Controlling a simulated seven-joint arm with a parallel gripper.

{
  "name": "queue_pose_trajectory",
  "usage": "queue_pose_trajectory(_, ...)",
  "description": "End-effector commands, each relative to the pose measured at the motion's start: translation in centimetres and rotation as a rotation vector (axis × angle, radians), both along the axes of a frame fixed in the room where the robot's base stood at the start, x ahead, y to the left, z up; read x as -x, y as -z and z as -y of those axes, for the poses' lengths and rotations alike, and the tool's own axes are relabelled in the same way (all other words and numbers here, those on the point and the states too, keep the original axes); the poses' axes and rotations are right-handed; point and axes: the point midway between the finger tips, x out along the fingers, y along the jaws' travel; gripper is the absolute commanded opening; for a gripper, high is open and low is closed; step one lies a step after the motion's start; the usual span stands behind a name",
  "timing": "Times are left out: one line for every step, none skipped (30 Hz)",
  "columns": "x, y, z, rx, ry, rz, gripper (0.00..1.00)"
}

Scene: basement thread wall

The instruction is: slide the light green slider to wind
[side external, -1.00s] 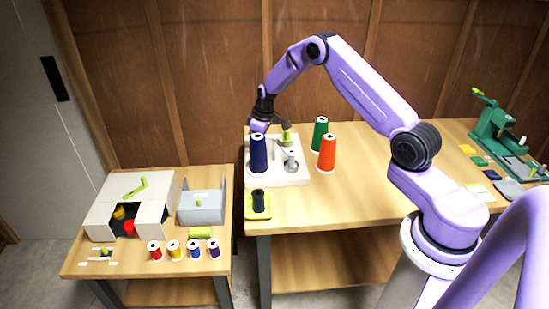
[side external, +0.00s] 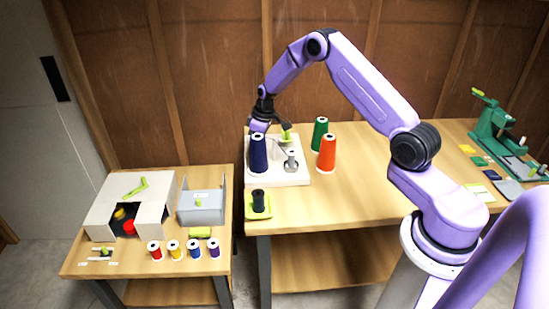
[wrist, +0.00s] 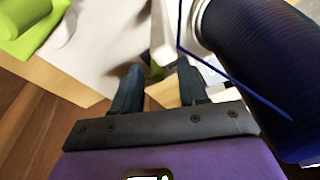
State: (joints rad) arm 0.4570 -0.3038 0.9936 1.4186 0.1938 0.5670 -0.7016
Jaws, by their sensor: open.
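My gripper (wrist: 158,76) is open, with its two dark fingers apart and nothing clearly held between them. In the side view it is behind the navy thread cone (side external: 258,154), over the back of the white winder base (side external: 292,178); the cone hides its fingertips. A light green part (side external: 286,137) stands at the back of this base, close to my gripper. Another small light green knob (side external: 105,251) sits on a pale strip at the left table's front; its labels are too small to read. I cannot tell which part is the named slider. The cone also fills the wrist view's right side (wrist: 265,75).
A green cone (side external: 320,134) and an orange cone (side external: 327,154) stand right of the winder base. A black spool on a light green tray (side external: 250,213) is in front. A white box, a grey bin and several spools occupy the left table. The right table's middle is clear.

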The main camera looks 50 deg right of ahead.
Motion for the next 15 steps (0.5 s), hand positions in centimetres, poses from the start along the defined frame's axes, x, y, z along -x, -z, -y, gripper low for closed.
queue_pose_trajectory(-0.1, -0.6, 0.0, 0.000, -0.001, 0.002, 0.43)
queue_pose_trajectory(-0.1, -1.0, 0.0, 0.000, -0.001, 0.002, 0.43)
queue_pose_trajectory(-0.1, -1.3, 0.0, 0.000, 0.000, 0.002, 0.43)
queue_pose_trajectory(-0.1, -1.7, 0.0, 0.001, 0.000, 0.003, 0.43)
queue_pose_trajectory(-0.1, -2.0, 0.0, 0.001, 0.000, 0.003, 0.43)
queue_pose_trajectory(0.0, -2.4, 0.0, 0.000, 0.001, 0.001, 0.43)
queue_pose_trajectory(0.0, -2.7, 0.0, 0.000, 0.001, 0.001, 0.43)
queue_pose_trajectory(0.0, -3.0, 0.0, 0.000, 0.001, 0.002, 0.43)
queue_pose_trajectory(-0.1, -3.4, 0.0, 0.000, 0.001, 0.003, 0.43)
queue_pose_trajectory(0.0, -3.7, 0.0, 0.000, 0.002, 0.002, 0.43)
queue_pose_trajectory(0.0, -4.0, 0.0, 0.000, 0.002, 0.002, 0.43)
queue_pose_trajectory(0.0, -4.4, 0.0, 0.000, 0.001, 0.002, 0.43)
queue_pose_trajectory(0.0, -4.7, 0.0, 0.000, 0.001, 0.003, 0.43)
queue_pose_trajectory(0.0, -4.9, 0.0, 0.000, 0.001, 0.002, 0.43)
queue_pose_trajectory(0.0, -5.1, 0.0, 0.000, 0.001, 0.001, 0.43)
